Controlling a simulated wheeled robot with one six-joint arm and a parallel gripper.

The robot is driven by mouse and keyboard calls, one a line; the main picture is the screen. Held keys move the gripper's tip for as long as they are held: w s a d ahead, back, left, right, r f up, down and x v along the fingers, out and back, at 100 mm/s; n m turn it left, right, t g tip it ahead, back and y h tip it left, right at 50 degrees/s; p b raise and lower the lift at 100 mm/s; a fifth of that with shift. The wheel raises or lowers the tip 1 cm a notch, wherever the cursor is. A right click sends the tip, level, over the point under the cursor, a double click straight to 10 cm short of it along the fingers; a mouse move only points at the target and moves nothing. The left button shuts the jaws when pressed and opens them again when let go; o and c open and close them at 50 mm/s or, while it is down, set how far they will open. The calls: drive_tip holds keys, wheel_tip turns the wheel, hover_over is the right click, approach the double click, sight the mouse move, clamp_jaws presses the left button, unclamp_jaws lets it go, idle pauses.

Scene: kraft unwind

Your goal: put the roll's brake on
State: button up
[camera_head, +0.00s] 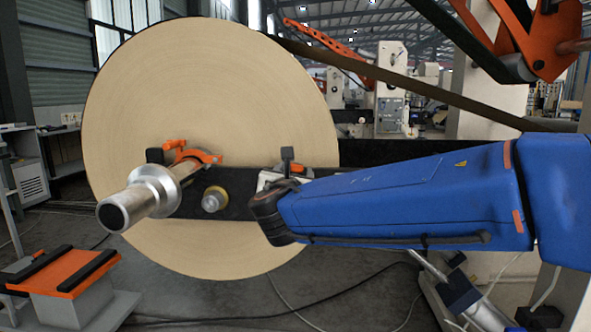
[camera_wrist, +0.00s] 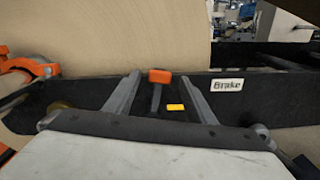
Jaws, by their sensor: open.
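The brake lever with its orange knob (camera_wrist: 160,76) shows in the wrist view, standing on the dark beam next to a white "Brake" label (camera_wrist: 227,85). My gripper (camera_wrist: 160,82) is open, with one finger on each side of the lever in the picture. I see no finger touching it, and the depth gap is unclear. A yellow mark (camera_wrist: 175,107) lies right of the lever. The large kraft roll (camera_head: 210,100) sits on its shaft (camera_head: 137,200) in the head view. There my blue arm hides most of my gripper and the lever area.
The dark beam (camera_head: 240,190) runs across the roll's face, with a round knob (camera_head: 214,199) on it. An orange clamp (camera_head: 192,154) sits around the shaft. An orange-topped stand (camera_head: 62,270) is at lower left. Cables lie on the floor.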

sight(296, 168)
drive_tip(key=shift+w+d, duration=0.1)
drive_tip(key=shift+w, duration=1.5)
clamp_jaws()
